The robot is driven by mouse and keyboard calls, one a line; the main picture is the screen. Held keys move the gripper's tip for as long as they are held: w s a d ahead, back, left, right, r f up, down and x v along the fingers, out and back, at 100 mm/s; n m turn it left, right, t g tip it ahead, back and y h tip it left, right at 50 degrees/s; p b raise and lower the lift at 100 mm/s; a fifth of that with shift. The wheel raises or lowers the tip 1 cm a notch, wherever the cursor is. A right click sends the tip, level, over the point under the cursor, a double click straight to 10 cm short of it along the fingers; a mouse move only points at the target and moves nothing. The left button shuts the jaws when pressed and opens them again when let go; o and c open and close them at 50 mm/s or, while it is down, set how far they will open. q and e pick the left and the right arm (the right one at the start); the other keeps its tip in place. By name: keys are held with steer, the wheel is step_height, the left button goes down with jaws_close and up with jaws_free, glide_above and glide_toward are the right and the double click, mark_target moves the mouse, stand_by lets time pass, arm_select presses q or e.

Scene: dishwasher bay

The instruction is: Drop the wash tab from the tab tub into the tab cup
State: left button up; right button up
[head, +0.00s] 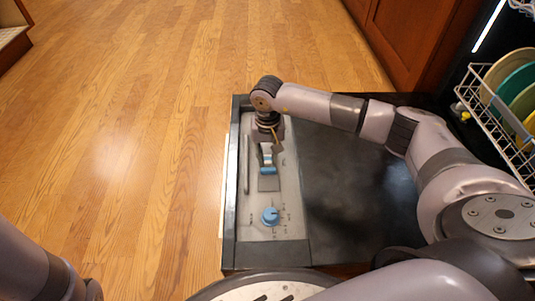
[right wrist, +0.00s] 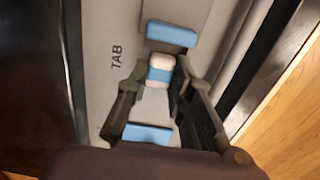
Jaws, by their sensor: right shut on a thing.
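The wash tab (right wrist: 160,69), white with a blue band, is between the fingertips of my right gripper (right wrist: 159,78) in the right wrist view. The gripper is shut on it, over the light grey panel of the open dishwasher door. A "TAB" label is printed on the panel beside it. One blue piece (right wrist: 172,33) lies just beyond the tab, and another blue part (right wrist: 147,134) shows between the fingers nearer the wrist. I cannot tell clearly which belongs to the tab cup, and I cannot make out the tab tub. My left gripper is not in view.
The grey panel (head: 285,205) carries a blue dial (head: 270,216) near its front end. The black door surface (head: 350,190) to its right is bare. A white rack (head: 490,115) with colored plates stands at far right. Open wooden floor (head: 140,120) lies to the left.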

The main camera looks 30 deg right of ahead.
stand_by(0.3)
steer(key=o, duration=0.9)
step_height(320, 180, up, 12)
stand_by(0.7)
